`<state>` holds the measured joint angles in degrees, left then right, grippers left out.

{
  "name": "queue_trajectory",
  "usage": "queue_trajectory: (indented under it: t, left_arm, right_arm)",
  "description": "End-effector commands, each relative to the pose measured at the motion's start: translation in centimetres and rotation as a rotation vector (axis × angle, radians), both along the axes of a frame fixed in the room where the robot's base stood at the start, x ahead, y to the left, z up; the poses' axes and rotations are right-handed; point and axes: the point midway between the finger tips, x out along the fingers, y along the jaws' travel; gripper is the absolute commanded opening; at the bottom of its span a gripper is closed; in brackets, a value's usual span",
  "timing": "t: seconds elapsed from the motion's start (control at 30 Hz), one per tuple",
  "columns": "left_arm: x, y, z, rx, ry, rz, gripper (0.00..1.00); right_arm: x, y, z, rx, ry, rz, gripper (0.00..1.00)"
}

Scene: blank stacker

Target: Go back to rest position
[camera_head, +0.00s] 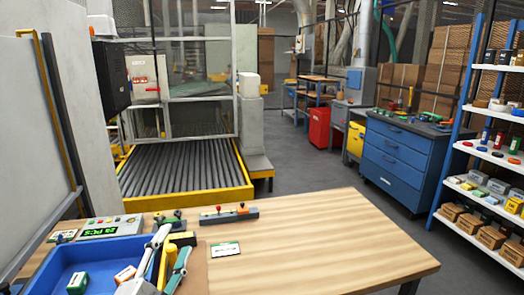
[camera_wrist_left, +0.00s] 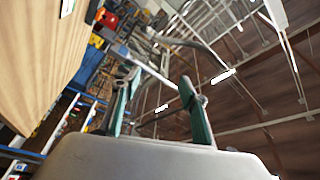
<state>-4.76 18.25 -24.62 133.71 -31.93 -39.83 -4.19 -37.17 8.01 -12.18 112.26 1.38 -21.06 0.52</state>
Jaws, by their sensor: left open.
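My left gripper (camera_head: 175,241) shows at the lower left of the head view, beside the blue bin and above the near left of the wooden table (camera_head: 330,235). Its grey and teal fingers point up and away. In the left wrist view, the two green fingers of the left gripper (camera_wrist_left: 159,78) stand apart with nothing between them. The wooden table (camera_wrist_left: 35,60) lies at the upper left there, clear of the fingers. My right gripper is in neither view.
A blue bin (camera_head: 41,262) holding small boxes stands at the near left. A counter panel (camera_head: 108,228) and a button bar (camera_head: 229,215) sit along the far table edge. A small card (camera_head: 225,249) lies on the table. The table's right half is clear. Shelves (camera_head: 480,152) stand at right.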

Motion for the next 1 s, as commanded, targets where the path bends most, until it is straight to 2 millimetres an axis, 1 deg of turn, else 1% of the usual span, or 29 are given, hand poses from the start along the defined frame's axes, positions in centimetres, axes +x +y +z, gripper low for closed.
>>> queue_trajectory:
  t: [0.03,0.13,0.17,0.2,0.3,0.4,0.6,0.9,1.0]
  left_arm:
    - [-0.6,2.1,-2.8,-0.032,0.092,0.066,0.44]
    - [-2.5,6.1,-8.2,-0.08,0.274,0.192,0.44]
    - [-3.3,7.2,-9.8,-0.091,0.328,0.226,0.44]
    - [-4.5,8.6,-11.8,-0.103,0.396,0.271,0.44]
    - [-7.5,11.1,-15.9,-0.122,0.545,0.36,0.44]
    - [-10.2,12.9,-18.8,-0.131,0.654,0.422,0.44]
    - [-14.8,15.1,-22.6,-0.134,0.819,0.509,0.44]
    - [-21.1,17.3,-26.3,-0.127,1.012,0.602,0.44]
    - [-20.0,15.9,-27.6,-0.167,0.997,0.554,0.44]
  right_arm:
    - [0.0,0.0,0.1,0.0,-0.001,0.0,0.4]
    - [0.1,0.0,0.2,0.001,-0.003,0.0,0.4]
    - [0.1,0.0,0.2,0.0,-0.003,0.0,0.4]
    - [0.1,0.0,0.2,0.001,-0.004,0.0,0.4]
    - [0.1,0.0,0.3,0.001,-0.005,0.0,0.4]
    - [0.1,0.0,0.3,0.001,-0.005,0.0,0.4]
    - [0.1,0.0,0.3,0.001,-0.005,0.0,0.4]
    - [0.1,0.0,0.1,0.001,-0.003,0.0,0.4]
    - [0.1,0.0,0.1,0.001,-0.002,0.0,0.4]
